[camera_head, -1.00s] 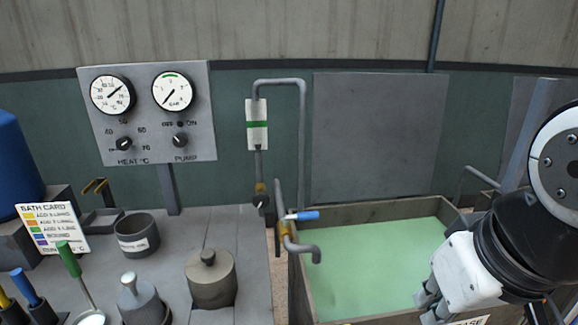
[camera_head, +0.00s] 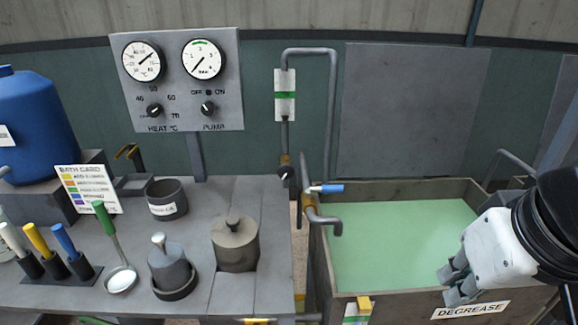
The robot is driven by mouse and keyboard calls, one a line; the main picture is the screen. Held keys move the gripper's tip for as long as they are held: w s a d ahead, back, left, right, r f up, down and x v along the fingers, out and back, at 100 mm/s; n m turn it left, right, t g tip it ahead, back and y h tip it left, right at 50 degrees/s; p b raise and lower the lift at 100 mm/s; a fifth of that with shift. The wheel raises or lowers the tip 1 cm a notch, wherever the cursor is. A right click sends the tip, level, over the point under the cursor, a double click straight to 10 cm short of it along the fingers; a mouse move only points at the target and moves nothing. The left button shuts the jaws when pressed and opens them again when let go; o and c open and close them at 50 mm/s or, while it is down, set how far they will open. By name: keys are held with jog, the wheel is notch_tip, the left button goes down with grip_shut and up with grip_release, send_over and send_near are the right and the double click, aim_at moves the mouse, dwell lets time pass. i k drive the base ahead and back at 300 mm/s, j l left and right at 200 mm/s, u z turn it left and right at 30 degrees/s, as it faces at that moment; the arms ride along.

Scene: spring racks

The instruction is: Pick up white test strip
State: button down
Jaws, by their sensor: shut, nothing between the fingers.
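I cannot tell for certain which thing is the white test strip. A white stick (camera_head: 12,238) stands at the far left, in a dark rack (camera_head: 62,275) beside a yellow stick (camera_head: 38,240) and a blue stick (camera_head: 65,241). A small white card with coloured bands (camera_head: 356,318) shows at the bottom edge, under a yellow clip (camera_head: 364,304) on the tank's front. My gripper (camera_head: 450,282) is at the right, over the front rim of the green bath, shut and empty. It is far from the sticks.
A tank (camera_head: 398,230) of green liquid labelled DEGREASE fills the right. A bent pipe with a blue-handled valve (camera_head: 326,188) stands at its left. The bench holds a lidded pot (camera_head: 235,243), a smaller lidded pot (camera_head: 170,265), a grey cup (camera_head: 167,200), a green-handled ladle (camera_head: 108,232) and a bath card (camera_head: 88,190).

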aim_at(11, 240)
jog(key=u, duration=1.7)
jog(key=i+j, duration=0.15)
jog(key=j, duration=0.2)
jog(key=i+j, duration=0.1)
jog(key=j, duration=0.2)
jog(key=i+j, duration=0.15)
jog(key=j, duration=0.2)
jog(key=j+z, duration=0.1)
jog(key=z, duration=1.4)
jog(key=j+z, duration=0.1)
jog(key=i+j, duration=0.1)
jog(key=j, duration=0.45)
jog(key=i+j, duration=0.1)
jog(key=j, duration=0.45)
jog(key=i+j, duration=0.1)
jog(key=j, duration=0.45)
jog(key=i+j, duration=0.1)
jog(key=j, duration=1)
jog(key=i, duration=0.05)
